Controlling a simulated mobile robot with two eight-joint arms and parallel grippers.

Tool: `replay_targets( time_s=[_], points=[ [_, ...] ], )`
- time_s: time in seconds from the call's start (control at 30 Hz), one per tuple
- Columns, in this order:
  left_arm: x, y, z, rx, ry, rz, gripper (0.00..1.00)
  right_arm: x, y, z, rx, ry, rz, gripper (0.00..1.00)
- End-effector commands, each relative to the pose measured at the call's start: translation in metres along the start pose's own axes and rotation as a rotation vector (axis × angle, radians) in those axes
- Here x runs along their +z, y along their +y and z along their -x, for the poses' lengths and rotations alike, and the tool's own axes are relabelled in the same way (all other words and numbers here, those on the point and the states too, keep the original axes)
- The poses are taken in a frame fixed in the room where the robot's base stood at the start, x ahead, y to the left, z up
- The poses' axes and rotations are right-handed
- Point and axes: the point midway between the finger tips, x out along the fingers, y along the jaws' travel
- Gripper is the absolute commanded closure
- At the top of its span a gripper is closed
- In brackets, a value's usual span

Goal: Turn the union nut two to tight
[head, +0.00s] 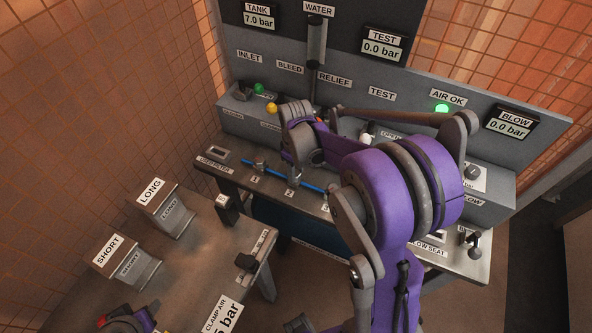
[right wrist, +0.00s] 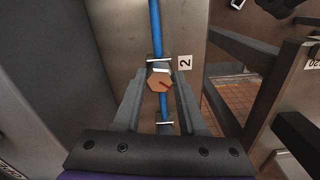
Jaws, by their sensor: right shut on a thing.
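Union nut two is an orange-brown hex nut (right wrist: 160,80) on the blue pipe, beside the label 2. A dark line crosses its face at a slant. My right gripper (right wrist: 160,86) is shut on this nut, with one finger on each side of it. In the head view my right gripper (head: 293,176) reaches down to the bench at label 2 (head: 291,192), and the nut there is mostly hidden by it. The blue pipe (head: 313,187) runs along the bench past labels 1 and 2. My left gripper is not in view; only part of my left arm shows at the bottom left.
A panel behind the bench carries gauges: TANK 7.0 bar (head: 261,16), TEST 0.0 bar (head: 382,47) and BLOW 0.0 bar (head: 508,125). A green AIR OK lamp (head: 442,108) is lit.

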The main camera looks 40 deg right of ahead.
Motion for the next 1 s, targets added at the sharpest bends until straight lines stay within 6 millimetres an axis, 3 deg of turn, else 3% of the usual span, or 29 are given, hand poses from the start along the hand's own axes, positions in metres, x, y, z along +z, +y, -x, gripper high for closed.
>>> replay_targets(
  time_s=[0.47,1.0],
  points=[
    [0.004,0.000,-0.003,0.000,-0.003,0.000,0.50,0.000,0.000,-0.001,0.000,-0.001,-0.067,1.00],
    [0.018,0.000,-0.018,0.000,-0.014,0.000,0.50,0.000,-0.002,-0.001,0.000,-0.001,-0.487,1.00]
  ],
)
